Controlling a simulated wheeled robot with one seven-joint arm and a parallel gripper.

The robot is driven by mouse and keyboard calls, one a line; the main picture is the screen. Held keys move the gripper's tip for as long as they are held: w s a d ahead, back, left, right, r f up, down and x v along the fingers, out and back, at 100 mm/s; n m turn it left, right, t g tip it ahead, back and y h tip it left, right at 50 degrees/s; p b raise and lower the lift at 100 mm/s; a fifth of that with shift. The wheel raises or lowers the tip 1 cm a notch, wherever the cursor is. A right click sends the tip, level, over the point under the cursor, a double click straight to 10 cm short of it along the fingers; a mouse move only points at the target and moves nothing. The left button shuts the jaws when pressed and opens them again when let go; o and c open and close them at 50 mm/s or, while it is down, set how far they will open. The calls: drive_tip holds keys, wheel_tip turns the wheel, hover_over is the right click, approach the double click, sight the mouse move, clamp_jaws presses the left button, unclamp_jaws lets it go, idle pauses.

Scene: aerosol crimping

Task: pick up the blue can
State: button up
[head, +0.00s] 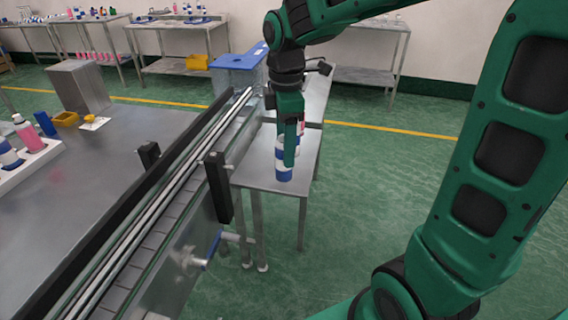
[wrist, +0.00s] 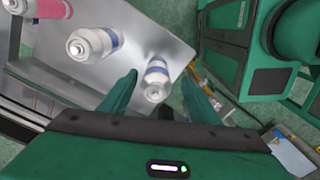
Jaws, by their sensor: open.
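A white can with a blue band, the blue can (head: 284,173), stands near the front end of a small metal side table. In the wrist view this can (wrist: 156,77) appears between the two fingers of my gripper (wrist: 159,84), with gaps on both sides. My gripper (head: 290,148) is open and points down at the can, hiding part of it in the head view. I cannot tell how far down the fingers reach along the can.
In the wrist view, another white can with a blue band (wrist: 92,43) and a pink can (wrist: 48,8) stand on the same table (wrist: 130,30). A conveyor (head: 165,215) runs along the table's left side. A blue-lidded bin (head: 238,61) is behind. Open floor lies to the right.

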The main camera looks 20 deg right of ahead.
drive_tip(key=shift+w+f, duration=0.15)
drive_tip(key=shift+f, duration=1.2)
drive_tip(key=shift+w+f, duration=0.15)
drive_tip(key=shift+f, duration=1.15)
drive_tip(key=c, duration=1.1)
drive_tip(key=shift+c, duration=0.2)
